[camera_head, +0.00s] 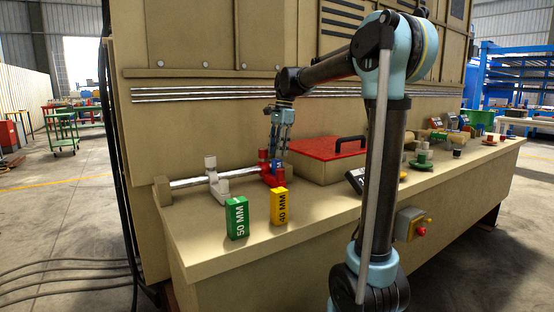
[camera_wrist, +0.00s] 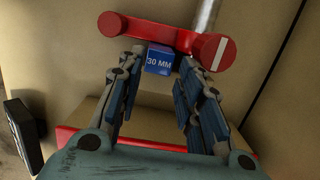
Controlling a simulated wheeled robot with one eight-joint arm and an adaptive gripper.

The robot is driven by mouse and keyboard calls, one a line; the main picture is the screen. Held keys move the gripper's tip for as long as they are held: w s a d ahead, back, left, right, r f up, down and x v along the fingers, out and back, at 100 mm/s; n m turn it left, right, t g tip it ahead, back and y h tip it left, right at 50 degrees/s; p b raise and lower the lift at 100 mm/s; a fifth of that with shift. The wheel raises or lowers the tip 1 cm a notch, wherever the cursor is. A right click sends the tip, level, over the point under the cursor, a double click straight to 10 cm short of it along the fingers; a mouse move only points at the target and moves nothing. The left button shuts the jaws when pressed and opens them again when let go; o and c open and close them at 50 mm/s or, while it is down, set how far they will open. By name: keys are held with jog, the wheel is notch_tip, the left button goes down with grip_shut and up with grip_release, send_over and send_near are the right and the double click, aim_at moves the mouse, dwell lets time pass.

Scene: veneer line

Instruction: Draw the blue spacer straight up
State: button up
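The blue spacer (camera_wrist: 160,60), marked 30 MM, sits against the red bracket (camera_wrist: 150,32) in the wrist view. In the head view the blue spacer (camera_head: 276,165) shows as a small patch at the red bracket (camera_head: 270,178) on the metal rod. My gripper (camera_wrist: 160,72) is open, its two fingers on either side of the spacer with gaps between. In the head view my gripper (camera_head: 277,153) points down just above the red bracket. Whether the fingertips touch the spacer is not clear.
A yellow 40 MM block (camera_head: 278,207) and a green 50 MM block (camera_head: 237,218) stand at the bench front. A white bracket (camera_head: 216,185) is on the rod to the left. A red-lidded box (camera_head: 318,149) with a black handle stands close on the right.

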aim_at(277, 159)
jog(key=shift+s+a+f, duration=0.1)
jog(key=shift+a+f, duration=0.05)
jog(key=shift+f, duration=0.75)
jog(key=shift+s+a+f, duration=0.1)
jog(key=shift+f, duration=0.75)
grip_shut()
jog(key=shift+r, duration=0.1)
jog(key=shift+w+r, duration=0.1)
notch_tip(277, 159, up, 12)
jog(key=shift+f, duration=0.2)
dwell(1.7)
dwell(0.3)
